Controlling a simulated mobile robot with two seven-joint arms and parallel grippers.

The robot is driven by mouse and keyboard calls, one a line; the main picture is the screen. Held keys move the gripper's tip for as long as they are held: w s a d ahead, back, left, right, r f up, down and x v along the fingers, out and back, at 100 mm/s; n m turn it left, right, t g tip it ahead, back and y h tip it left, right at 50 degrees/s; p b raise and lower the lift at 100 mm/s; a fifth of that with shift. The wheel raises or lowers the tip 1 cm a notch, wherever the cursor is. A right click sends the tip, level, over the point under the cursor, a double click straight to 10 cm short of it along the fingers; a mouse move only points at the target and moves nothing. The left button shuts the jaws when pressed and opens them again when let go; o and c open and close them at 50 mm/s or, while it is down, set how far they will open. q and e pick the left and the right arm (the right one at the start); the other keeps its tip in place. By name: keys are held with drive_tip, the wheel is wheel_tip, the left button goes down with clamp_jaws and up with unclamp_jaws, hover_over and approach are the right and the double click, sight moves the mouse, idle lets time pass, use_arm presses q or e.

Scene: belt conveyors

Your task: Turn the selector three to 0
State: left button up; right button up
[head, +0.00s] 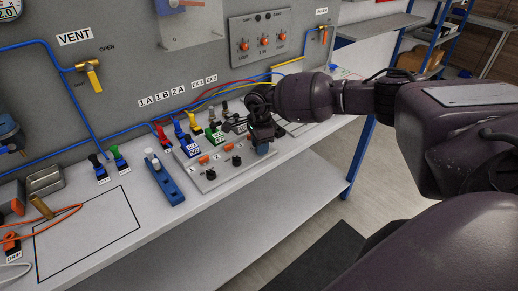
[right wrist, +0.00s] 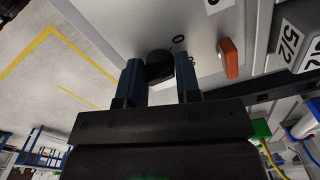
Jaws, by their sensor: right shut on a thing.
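The grey selector box (head: 226,178) sits on the bench in the head view, with black knobs and orange lamps. Selectors one (head: 211,174) and two (head: 237,161) stand clear of my gripper. My right gripper (head: 262,147) is over the right end of the box and hides selector three there. In the right wrist view, the two blue fingertips of the right gripper (right wrist: 160,74) are shut on the black knob of selector three (right wrist: 159,63). A 0 mark (right wrist: 179,39) is printed beside the knob. The knob's pointer direction cannot be told. My left gripper is not in view.
An orange lamp (right wrist: 228,58) stands near the gripped knob. Behind the box are several coloured valves, such as a red one (head: 162,136), with hoses. A blue-and-white device (head: 165,178) lies left of the box. The outlined bench area (head: 88,232) is mostly bare.

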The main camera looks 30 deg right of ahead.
drive_tip(key=shift+f+n+b, duration=0.15)
drive_tip(key=shift+n+b, duration=0.5)
drive_tip(key=shift+n, duration=0.55)
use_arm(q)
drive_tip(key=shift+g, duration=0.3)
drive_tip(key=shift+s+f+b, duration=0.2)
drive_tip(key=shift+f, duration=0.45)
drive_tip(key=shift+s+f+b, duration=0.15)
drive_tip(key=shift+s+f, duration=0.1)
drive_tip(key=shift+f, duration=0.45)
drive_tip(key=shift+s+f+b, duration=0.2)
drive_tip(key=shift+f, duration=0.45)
use_arm(e)
drive_tip(key=shift+n, duration=1.2)
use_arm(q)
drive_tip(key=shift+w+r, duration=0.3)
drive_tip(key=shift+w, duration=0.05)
use_arm(e)
drive_tip(key=o, duration=0.7)
drive_tip(key=shift+o, duration=1.1)
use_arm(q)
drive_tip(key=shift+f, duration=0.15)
